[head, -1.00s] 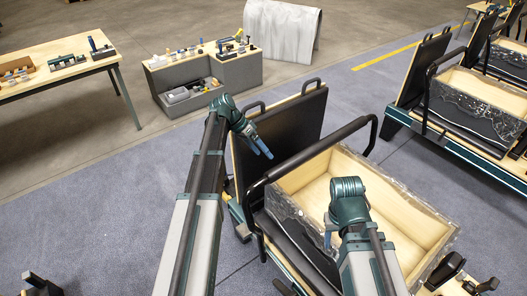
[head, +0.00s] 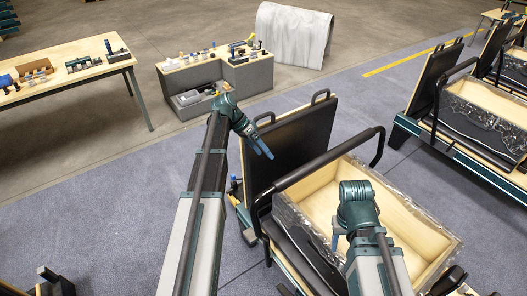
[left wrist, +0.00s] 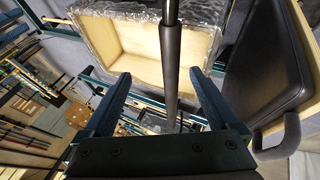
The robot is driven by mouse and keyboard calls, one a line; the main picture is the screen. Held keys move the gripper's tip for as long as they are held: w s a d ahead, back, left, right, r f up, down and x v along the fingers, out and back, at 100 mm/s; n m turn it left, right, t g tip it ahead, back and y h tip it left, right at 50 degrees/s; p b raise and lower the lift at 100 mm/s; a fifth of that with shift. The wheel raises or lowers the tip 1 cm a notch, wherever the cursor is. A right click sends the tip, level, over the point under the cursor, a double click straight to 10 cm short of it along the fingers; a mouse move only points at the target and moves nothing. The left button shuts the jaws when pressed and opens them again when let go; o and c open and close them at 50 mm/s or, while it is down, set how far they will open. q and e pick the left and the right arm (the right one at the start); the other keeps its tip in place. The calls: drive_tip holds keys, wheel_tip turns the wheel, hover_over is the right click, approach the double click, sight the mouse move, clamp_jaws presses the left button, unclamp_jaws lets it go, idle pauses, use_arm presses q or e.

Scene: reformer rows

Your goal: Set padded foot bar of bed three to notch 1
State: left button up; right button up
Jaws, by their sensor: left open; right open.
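The black padded foot bar (head: 322,160) of the nearest bed stands raised, crossing above the bed between its dark upright board and an open wooden box. My left gripper (head: 262,148) is open and empty, over the dark board to the left of the bar. In the left wrist view the bar (left wrist: 172,85) runs lengthwise between the open fingers (left wrist: 160,90) in the picture; I cannot tell how far beyond them it lies. My right gripper (head: 338,240) is over the box's near side, mostly hidden by its own wrist. The notches cannot be made out.
The wooden box (head: 415,225) has clear crinkled wrapping on its rim. The dark padded board (head: 290,145) stands close behind the bar. Another bed (head: 470,155) stands to the right. A grey workbench (head: 215,78) and a wooden table (head: 70,75) stand farther back. Carpet is clear between.

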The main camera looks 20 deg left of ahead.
idle(0.3)
